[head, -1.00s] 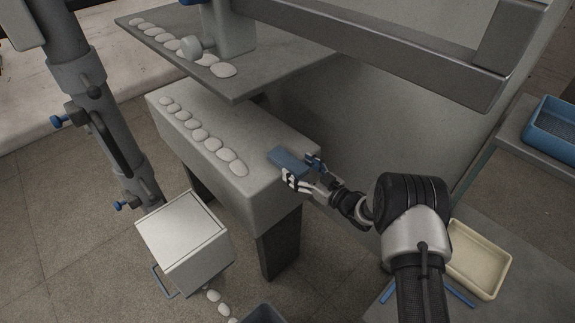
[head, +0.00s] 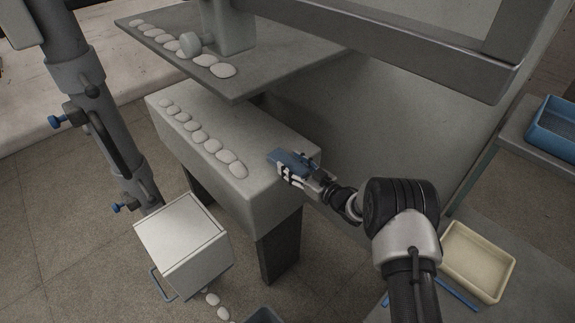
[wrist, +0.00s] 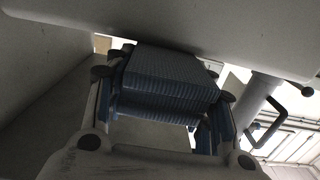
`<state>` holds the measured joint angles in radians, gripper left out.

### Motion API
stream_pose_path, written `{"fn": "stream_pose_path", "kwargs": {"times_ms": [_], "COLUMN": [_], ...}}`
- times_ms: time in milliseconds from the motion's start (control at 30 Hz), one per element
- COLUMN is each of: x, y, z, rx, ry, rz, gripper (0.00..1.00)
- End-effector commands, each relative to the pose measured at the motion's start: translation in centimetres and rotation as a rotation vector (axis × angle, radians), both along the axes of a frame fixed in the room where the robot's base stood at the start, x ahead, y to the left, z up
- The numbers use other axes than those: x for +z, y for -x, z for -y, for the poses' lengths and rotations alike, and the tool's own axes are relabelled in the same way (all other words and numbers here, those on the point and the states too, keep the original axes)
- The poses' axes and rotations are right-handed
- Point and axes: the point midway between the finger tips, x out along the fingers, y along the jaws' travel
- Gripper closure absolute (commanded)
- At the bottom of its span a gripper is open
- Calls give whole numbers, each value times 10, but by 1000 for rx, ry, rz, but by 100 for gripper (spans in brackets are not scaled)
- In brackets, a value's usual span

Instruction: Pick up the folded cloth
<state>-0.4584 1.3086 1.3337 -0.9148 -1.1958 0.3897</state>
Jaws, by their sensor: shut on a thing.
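The folded cloth (head: 289,160) is a blue, layered block at the right end of a grey box-shaped bench. My gripper (head: 297,170) is shut on the cloth from its near right side. In the wrist view the cloth (wrist: 165,85) sits between the two fingers of my gripper (wrist: 165,112), its ribbed folds facing the camera. The far end of the cloth reaches the pale surface behind it in that view. I cannot tell whether the cloth still touches the bench top.
The grey bench (head: 262,188) carries a row of several pale, flat stone-like pieces (head: 213,146). A grey shelf (head: 255,75) overhangs behind it. A white box (head: 184,243) stands at lower left. A cream tray (head: 478,262) and a blue bin (head: 553,128) are at right.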

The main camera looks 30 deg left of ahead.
Motion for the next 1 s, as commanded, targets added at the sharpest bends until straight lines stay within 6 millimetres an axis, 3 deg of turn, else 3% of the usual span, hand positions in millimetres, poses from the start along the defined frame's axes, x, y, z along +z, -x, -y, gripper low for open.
{"fn": "stream_pose_path", "kwargs": {"times_ms": [200,467,633,767,1000], "x": [0,1,13,35,103], "y": [0,0,0,0,0], "z": [0,0,0,0,0], "rx": [0,0,0,0,0], "ry": [0,0,-1,0,-3], "rz": [0,0,1,2,5], "gripper": [74,74,74,74,74]}}
